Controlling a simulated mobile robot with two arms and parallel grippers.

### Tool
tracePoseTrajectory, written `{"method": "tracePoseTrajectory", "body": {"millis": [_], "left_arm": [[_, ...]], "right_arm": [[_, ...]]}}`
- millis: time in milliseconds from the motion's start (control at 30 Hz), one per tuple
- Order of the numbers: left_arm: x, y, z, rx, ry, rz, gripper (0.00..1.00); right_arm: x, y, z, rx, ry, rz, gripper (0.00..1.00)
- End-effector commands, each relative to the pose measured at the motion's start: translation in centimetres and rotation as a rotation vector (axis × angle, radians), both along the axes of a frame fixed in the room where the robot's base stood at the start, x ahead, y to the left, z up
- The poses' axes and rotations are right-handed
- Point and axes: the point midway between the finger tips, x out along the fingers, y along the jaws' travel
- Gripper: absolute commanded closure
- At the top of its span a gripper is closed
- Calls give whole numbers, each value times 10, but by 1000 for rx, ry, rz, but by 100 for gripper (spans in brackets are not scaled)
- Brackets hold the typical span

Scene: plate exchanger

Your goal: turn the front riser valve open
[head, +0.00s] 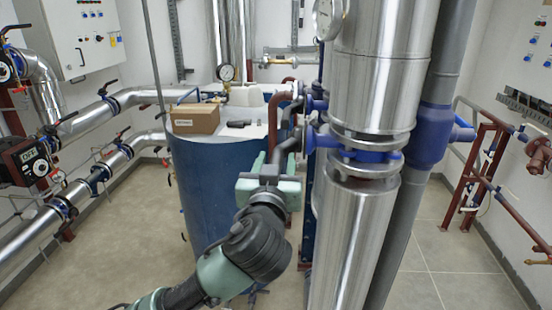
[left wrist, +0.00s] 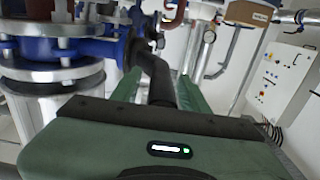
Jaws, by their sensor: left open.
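The front riser valve (head: 365,152) is a blue flanged body on the thick silver riser pipe, and it also shows in the left wrist view (left wrist: 60,47). Its black lever (head: 291,143) comes off the valve's left side and slopes down toward my left gripper (head: 273,165). In the left wrist view the black lever (left wrist: 155,72) lies between the two green fingers of my left gripper (left wrist: 155,90). The fingers stand apart on either side of it, and I cannot tell whether either touches it. The lever's lower end is hidden by the gripper. My right gripper is not in view.
A blue tank (head: 205,185) stands behind my left arm, with a cardboard box (head: 195,119) and a dark object on top. A grey pipe (head: 430,110) runs beside the riser. Silver pipes with valves line the left wall.

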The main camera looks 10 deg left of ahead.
Motion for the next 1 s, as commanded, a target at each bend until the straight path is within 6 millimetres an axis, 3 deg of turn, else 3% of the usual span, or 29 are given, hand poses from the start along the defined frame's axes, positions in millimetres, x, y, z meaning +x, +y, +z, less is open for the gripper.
{"method": "tracePoseTrajectory", "body": {"millis": [167,300,333,1000], "left_arm": [[0,0,0,0,0,0,58],[0,0,0,0,0,0,97],[0,0,0,0,0,0,100],[0,0,-1,0,2,1,100]], "right_arm": [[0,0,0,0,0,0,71],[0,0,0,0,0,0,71],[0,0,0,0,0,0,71],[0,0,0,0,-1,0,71]]}}
